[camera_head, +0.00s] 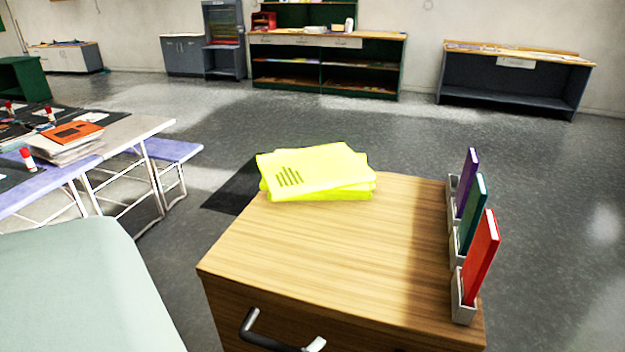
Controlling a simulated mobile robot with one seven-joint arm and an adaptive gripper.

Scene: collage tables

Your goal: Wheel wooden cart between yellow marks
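The wooden cart (345,255) stands in the lower middle, close to me, with its flat wood-grain top showing. A dark curved handle (268,332) sits on its near face, cut off by the bottom edge. A bright yellow stack (316,172) with dark lines printed on it lies at the far left of the top. Along the right edge, grey holders carry upright purple (467,182), teal (472,212) and red (481,256) books. The cart's wheels are hidden. I see no yellow marks on the floor. My gripper is not in view.
A table (128,132) with bench seats (172,150) and papers stands to the left. A dark mat (232,190) lies beyond the cart's left side. Shelves (325,75) and a workbench (515,80) line the back wall. The grey floor (565,200) to the right is clear.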

